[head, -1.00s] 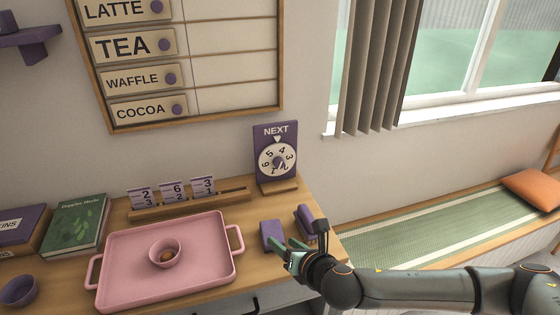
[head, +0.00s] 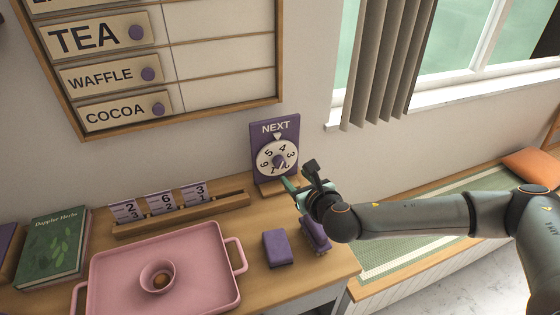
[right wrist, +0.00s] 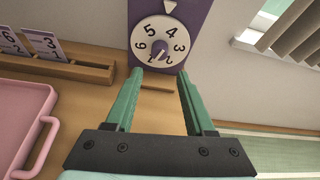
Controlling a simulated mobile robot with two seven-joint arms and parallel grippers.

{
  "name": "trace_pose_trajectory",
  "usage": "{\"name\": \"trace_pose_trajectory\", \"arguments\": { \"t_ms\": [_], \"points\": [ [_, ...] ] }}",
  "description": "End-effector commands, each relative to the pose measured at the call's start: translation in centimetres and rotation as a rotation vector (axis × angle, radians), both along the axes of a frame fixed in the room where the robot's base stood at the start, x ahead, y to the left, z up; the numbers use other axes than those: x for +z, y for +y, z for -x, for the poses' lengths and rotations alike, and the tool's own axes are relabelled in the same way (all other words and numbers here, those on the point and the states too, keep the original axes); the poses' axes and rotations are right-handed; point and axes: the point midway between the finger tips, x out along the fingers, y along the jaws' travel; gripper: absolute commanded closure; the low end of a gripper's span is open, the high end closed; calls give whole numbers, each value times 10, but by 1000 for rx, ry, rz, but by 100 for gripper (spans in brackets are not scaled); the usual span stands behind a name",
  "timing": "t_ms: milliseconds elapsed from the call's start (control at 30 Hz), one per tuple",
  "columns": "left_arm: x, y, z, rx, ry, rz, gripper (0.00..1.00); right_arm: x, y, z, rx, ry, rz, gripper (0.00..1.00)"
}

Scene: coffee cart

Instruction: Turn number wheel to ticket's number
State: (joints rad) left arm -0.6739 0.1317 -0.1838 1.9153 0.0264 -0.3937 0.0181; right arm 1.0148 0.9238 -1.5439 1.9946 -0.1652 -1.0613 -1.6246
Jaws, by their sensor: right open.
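The number wheel (head: 277,158) is a white disc with numbers and a purple centre knob, on an upright purple NEXT board (head: 289,126). It also shows in the right wrist view (right wrist: 147,37). The white pointer (right wrist: 170,7) sits above the 5 and 4; I cannot tell which it marks exactly. Three tickets, a left one (head: 124,210), a middle one (head: 160,202) and a right one (head: 194,194), stand in a wooden rail (head: 232,199), each with two numbers. My right gripper (right wrist: 160,73) is open and empty, just in front of and below the wheel, apart from it. My left gripper is out of view.
A pink tray (head: 205,285) with a pink bowl (head: 157,277) fills the counter's front left. Purple blocks (head: 277,248) lie right of it, near the counter's right edge. A green book (head: 53,245) is at the left. A menu board (head: 222,106) hangs above.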

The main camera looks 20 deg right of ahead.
Motion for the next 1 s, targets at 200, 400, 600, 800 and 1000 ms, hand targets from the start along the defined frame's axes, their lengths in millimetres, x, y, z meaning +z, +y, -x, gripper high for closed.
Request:
{"name": "trace_pose_trajectory", "arguments": {
  "t_ms": [200,400,600,800,1000],
  "points": [
    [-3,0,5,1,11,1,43,-12,1,-31,0,-1,1,46],
    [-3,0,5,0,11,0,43,-24,1,-59,-1,-1,0,46],
    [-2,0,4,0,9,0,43,-34,2,-84,-1,0,-1,46],
    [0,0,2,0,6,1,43,-40,1,-99,-1,0,0,46],
    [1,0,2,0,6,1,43,-43,1,-105,1,0,-1,46]
  ]
}}
